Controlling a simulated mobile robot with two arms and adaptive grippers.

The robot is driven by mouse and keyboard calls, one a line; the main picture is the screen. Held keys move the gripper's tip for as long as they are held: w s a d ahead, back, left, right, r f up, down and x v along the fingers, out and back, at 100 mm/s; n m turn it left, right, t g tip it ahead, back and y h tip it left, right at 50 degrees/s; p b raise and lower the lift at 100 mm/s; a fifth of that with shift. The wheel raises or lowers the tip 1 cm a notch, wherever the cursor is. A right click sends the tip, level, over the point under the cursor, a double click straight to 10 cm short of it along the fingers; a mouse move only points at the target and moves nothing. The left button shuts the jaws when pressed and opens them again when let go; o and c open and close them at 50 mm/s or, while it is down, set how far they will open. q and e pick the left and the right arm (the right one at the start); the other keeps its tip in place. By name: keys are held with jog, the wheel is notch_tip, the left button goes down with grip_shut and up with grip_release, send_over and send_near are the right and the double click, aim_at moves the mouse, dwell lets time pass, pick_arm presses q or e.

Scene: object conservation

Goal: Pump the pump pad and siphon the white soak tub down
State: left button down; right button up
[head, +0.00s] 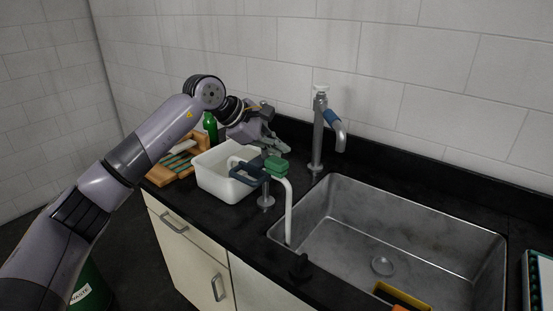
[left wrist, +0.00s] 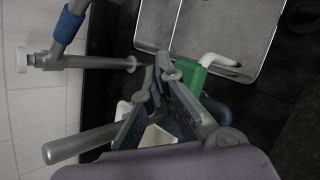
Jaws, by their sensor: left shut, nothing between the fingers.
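The white soak tub (head: 213,184) stands on the black counter left of the sink; its water level cannot be made out. The green pump pad (head: 276,166) sits on top of a metal post (head: 266,197) beside the tub. A white siphon tube (head: 289,212) bends from the pad down into the sink's left end. A dark blue looped part (head: 246,175) reaches over the tub's rim. My left gripper (head: 278,148) is shut and empty, just above and behind the pad. In the left wrist view its fingertips (left wrist: 160,68) show close beside the green pad (left wrist: 190,76); contact cannot be told. My right gripper is not in view.
A steel sink (head: 440,226) fills the counter's right part, with a yellow-edged item (head: 402,296) at its front. A tap (head: 318,130) stands behind. A wooden rack (head: 172,168) and green bottle (head: 210,125) stand left of and behind the tub. A tray (head: 541,283) lies far right.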

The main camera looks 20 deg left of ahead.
aim_at(278, 161)
pick_arm(q)
jog(key=shift+r+p, duration=1.8)
jog(key=shift+r, duration=0.8)
jog(key=shift+f, duration=0.1)
